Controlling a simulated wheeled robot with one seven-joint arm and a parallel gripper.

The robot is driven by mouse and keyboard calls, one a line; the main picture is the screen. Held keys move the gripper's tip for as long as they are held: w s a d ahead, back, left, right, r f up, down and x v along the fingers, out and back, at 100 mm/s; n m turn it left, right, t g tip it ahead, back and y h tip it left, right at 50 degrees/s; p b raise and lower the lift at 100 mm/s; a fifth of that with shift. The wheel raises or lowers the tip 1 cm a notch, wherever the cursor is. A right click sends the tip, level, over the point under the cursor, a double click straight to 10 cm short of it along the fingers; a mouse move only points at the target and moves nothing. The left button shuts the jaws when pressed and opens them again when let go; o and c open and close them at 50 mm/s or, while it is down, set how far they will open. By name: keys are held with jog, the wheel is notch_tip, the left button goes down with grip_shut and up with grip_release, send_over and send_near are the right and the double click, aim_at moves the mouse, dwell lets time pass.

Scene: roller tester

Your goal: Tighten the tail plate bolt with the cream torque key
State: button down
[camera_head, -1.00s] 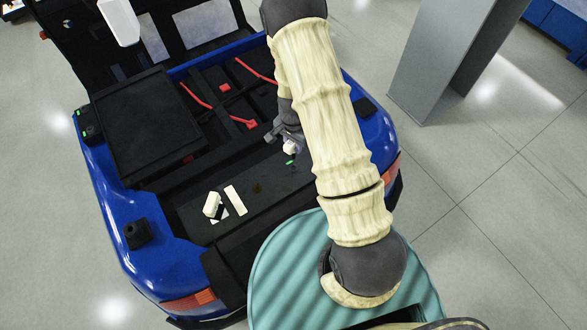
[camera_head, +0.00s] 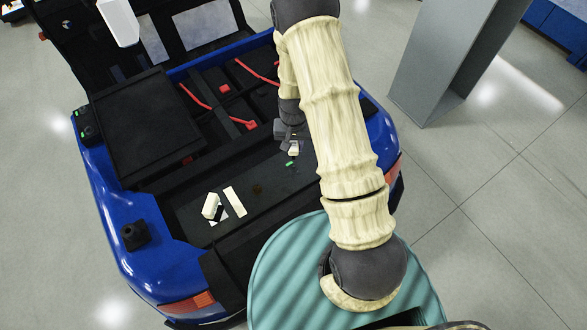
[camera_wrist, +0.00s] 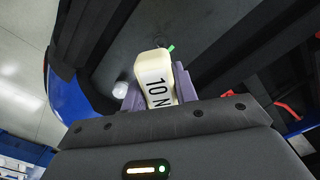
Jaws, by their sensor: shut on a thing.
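My gripper (camera_wrist: 157,100) is shut on the cream torque key (camera_wrist: 155,75), which is marked "10 N" and stands out beyond the fingers. In the head view, my gripper (camera_head: 288,138) is over the right end of the dark tail plate (camera_head: 270,172), with the cream key (camera_head: 294,149) showing at its tip. A small green mark (camera_head: 291,164) lies just below the key there; it also shows beside the key's far end in the wrist view (camera_wrist: 171,48). I cannot make out the bolt, or whether the key touches the plate.
A cream block (camera_head: 210,205) and a pale strip (camera_head: 234,201) lie at the plate's left. The blue vehicle body (camera_head: 150,255) surrounds the plate. Red cables (camera_head: 195,97) run in the open bay behind. A grey pillar (camera_head: 440,60) stands at the right.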

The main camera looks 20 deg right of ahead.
jog(key=n, duration=0.5)
jog(key=shift+d+n, duration=0.1)
jog(key=shift+n, duration=0.2)
jog(key=shift+w+f+m, duration=0.25)
jog(key=shift+f+m, duration=0.85)
jog(key=shift+f, duration=0.05)
jog(key=shift+r, duration=0.15)
